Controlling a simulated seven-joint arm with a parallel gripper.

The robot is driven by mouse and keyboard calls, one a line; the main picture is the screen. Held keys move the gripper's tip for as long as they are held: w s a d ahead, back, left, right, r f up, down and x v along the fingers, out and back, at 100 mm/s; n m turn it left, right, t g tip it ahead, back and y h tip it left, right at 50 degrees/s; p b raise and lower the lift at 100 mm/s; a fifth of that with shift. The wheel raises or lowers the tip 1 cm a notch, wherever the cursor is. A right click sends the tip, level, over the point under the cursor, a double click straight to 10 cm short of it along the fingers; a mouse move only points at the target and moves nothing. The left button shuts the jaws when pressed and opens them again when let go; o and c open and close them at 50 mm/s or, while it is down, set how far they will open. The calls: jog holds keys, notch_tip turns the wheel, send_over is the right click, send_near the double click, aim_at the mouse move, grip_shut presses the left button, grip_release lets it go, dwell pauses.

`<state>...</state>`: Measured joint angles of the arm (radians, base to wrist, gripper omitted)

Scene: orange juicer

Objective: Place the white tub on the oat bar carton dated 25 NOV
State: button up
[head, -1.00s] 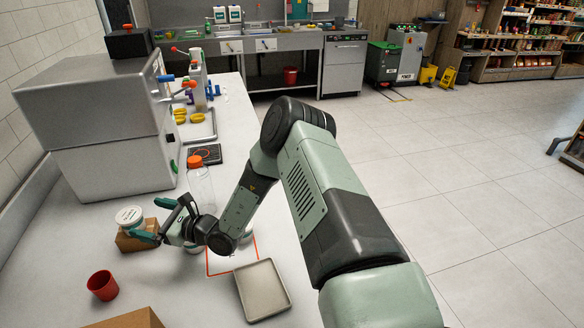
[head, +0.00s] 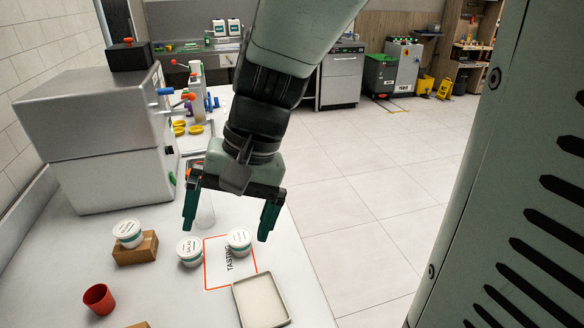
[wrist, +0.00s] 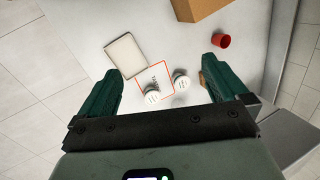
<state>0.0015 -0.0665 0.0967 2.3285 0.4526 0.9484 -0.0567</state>
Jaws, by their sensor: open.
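A white tub (head: 128,230) with a printed lid sits upright on a small brown carton (head: 140,252) at the left. The carton's date is not legible here. Two more white tubs stand on the counter: one (head: 190,252) at the left edge of the orange-outlined mat, the other (head: 239,241) on its right part. My gripper (head: 229,222) is open and empty, pointing down, raised above the counter. In the wrist view the counter tubs (wrist: 152,97) (wrist: 181,81) show between the fingers of my gripper (wrist: 160,66). The small carton (wrist: 203,79) is mostly hidden by a finger.
A red cup (head: 99,298) stands at the front left. A shallow tray (head: 260,302) lies at the front right. A larger brown box (wrist: 196,8) shows in the wrist view. A clear bottle (head: 205,211) stands behind my gripper, partly hidden. A steel machine (head: 95,135) fills the back left.

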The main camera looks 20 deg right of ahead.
jog(key=s+d+r+n+t+h, duration=0.1)
jog(key=s+d+r+t+h, duration=0.3)
jog(key=d+r, duration=0.5)
jog(key=s+t, duration=0.2)
jog(key=s, duration=0.1)
jog(key=shift+s+d+r+n, duration=0.2)
jog(key=shift+d+r+n, duration=0.05)
jog(key=shift+n, duration=0.15)
